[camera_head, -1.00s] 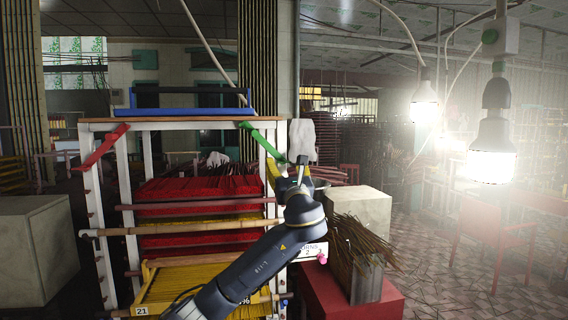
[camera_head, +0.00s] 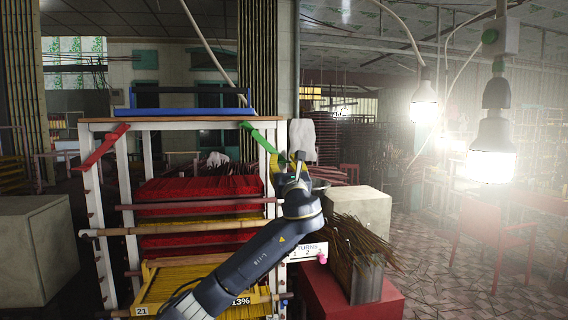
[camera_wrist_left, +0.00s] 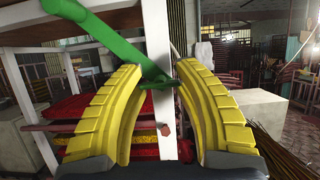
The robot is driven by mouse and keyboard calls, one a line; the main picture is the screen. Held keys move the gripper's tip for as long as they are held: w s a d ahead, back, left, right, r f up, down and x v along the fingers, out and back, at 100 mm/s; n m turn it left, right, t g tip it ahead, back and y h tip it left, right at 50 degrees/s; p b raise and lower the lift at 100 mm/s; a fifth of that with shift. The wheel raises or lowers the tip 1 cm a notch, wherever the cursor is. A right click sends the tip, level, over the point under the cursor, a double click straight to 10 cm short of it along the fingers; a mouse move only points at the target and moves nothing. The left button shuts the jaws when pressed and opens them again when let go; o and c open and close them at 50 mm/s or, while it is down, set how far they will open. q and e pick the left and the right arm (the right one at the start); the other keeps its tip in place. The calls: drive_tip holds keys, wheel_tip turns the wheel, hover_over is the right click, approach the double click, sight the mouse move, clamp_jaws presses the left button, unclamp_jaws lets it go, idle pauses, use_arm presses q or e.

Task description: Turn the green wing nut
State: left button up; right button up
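The green wing nut (camera_head: 262,139) is a long green piece at the upper right post of the rack, slanting down to the right. In the left wrist view the green wing nut (camera_wrist_left: 108,41) runs from the top left to the white post, its lower end between my fingers. My left gripper (camera_head: 281,160) is at that post, partly hidden behind my own wrist. In the left wrist view my left gripper (camera_wrist_left: 158,76) has its yellow fingers spread on either side of the post and the green end. I cannot tell whether they touch it. My right gripper is not in view.
A rack (camera_head: 180,127) holds red sticks (camera_head: 200,188) and a yellow tray (camera_head: 150,290). A red bar (camera_head: 101,147) is on its left post. A turns counter sign (camera_head: 307,251) and a stick bundle (camera_head: 355,245) on a red block (camera_head: 322,291) stand right.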

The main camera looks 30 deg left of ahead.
use_arm(q)
drive_tip(key=shift+r, duration=0.1)
clamp_jaws()
drive_tip(key=shift+n, duration=0.3)
drive_tip(key=n+g+y, duration=0.1)
drive_tip(key=n, duration=0.1)
drive_tip(key=n+g, duration=0.1)
drive_tip(key=n, duration=0.2)
drive_tip(key=shift+d+g+y, duration=0.1)
drive_tip(key=shift+g+y, duration=0.2)
drive_tip(key=shift+y, duration=0.1)
drive_tip(key=n+g, duration=0.1)
drive_tip(key=n, duration=0.2)
drive_tip(key=n+g+y, duration=0.1)
drive_tip(key=n+g, duration=0.1)
drive_tip(key=n, duration=0.2)
drive_tip(key=n+g, duration=0.1)
drive_tip(key=n, duration=0.2)
drive_tip(key=n+g, duration=0.1)
drive_tip(key=n, duration=0.2)
drive_tip(key=shift+n+g+h, duration=0.3)
drive_tip(key=shift+g+h, duration=0.1)
drive_tip(key=n, duration=0.3)
drive_tip(key=shift+g+h, duration=0.3)
drive_tip(key=shift+h, duration=0.1)
drive_tip(key=shift+s+n+h, duration=0.1)
drive_tip(key=shift+n+h, duration=0.2)
drive_tip(key=shift+n, duration=0.4)
drive_tip(key=shift+a+f, duration=0.2)
drive_tip(key=shift+f, duration=0.05)
